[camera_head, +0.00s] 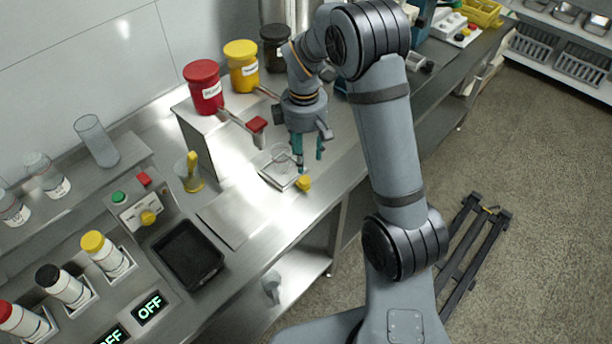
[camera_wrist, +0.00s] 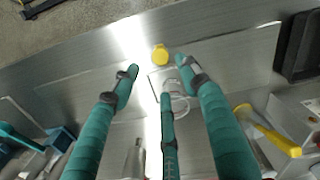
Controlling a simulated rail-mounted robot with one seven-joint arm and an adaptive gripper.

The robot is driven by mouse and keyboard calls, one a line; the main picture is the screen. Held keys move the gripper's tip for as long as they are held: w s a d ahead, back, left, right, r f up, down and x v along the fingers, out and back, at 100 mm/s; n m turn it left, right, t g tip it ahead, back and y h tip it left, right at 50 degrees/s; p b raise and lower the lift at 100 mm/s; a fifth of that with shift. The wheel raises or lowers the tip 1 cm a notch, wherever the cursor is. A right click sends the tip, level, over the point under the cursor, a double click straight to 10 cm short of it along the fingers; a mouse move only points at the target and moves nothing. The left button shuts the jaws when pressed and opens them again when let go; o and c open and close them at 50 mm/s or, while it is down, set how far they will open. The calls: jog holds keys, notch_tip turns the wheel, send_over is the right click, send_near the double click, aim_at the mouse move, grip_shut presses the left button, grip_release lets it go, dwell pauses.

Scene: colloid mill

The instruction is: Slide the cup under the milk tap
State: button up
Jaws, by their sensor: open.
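A clear cup (camera_head: 280,154) stands at a small square plate (camera_head: 277,180) on the steel counter, partly hidden by my gripper (camera_head: 305,162). In the wrist view the cup (camera_wrist: 181,104) is a faint transparent outline, with one finger in front of it. My gripper (camera_wrist: 160,80) is open, its teal fingers spread and pointing down around or just above the cup; I cannot tell whether they touch it. A red canister (camera_head: 204,88), a yellow canister (camera_head: 241,66) and a dark canister (camera_head: 275,48) stand on a raised shelf. A red-handled tap (camera_head: 256,124) projects toward the counter. I cannot read which tap is milk.
A yellow knob (camera_head: 304,183) sits at the plate's front corner. A black tray (camera_head: 188,254) and a control box (camera_head: 139,207) are farther left.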

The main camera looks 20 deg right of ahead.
aim_at(305, 180)
notch_tip(305, 180, down, 10)
jog(key=shift+w+r+p, duration=0.1)
jog(key=shift+p, duration=0.5)
jog(key=c, duration=0.3)
jog(key=c, duration=0.8)
jog(key=shift+d, duration=0.1)
grip_shut()
